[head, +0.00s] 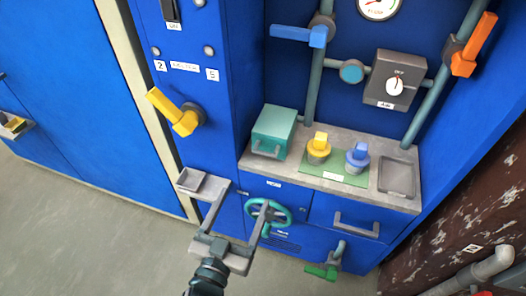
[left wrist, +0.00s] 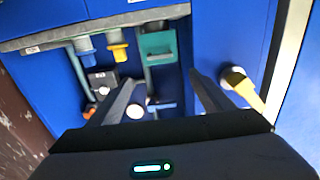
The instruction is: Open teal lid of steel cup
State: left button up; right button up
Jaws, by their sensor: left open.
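No cup with a teal lid shows clearly. A round teal disc in a grey rim (head: 352,71) sits on the pipework at the back; I cannot tell whether it is the lidded steel cup. A teal box with a handle (head: 273,132) stands on the left of the grey counter, and also shows in the left wrist view (left wrist: 158,45). My left gripper (head: 243,198) is open and empty, in front of the cabinet, below and left of the teal box, apart from it. Its two fingers also show in the left wrist view (left wrist: 162,76). My right gripper is out of view.
Yellow (head: 319,148) and blue (head: 357,158) knobs stand on a green plate on the counter, left of a grey tray (head: 398,190). A teal handwheel (head: 268,214) lies behind my left fingers. A yellow lever (head: 175,112) juts from the left post. Open floor lies left.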

aim_at(264, 154)
pick_arm(q)
jog(key=shift+w, duration=0.1)
jog(key=p+x, duration=0.2)
jog(key=x, duration=1.5)
jog(key=shift+f, duration=0.1)
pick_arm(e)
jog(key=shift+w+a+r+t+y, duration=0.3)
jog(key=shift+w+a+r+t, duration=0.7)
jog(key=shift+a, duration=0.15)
